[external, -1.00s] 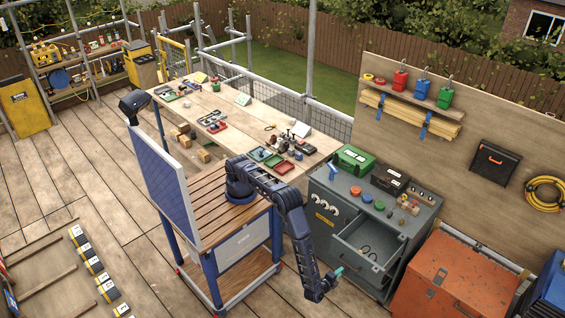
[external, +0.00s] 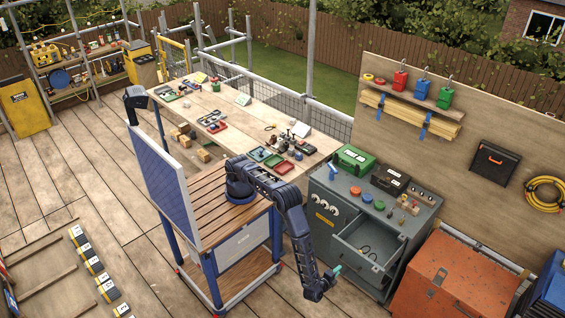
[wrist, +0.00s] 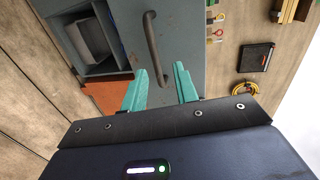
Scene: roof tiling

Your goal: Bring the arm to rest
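My arm stands on the slatted wooden top of my base and bends down on its right side in the external view. My gripper (external: 335,272) hangs low in front of the grey cabinet (external: 327,226), beside its open drawer (external: 366,250). In the wrist view the two teal fingers of my gripper (wrist: 160,88) stand apart with nothing between them. Beyond them is a dark bar handle (wrist: 152,48) on the grey cabinet front; I cannot tell how far it is from the fingertips.
An orange chest (external: 452,284) stands right of the cabinet. A long workbench (external: 232,105) with trays and tools runs behind my base. Roof battens with dark tiles (external: 94,264) lie at the lower left. The deck between them and my base is clear.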

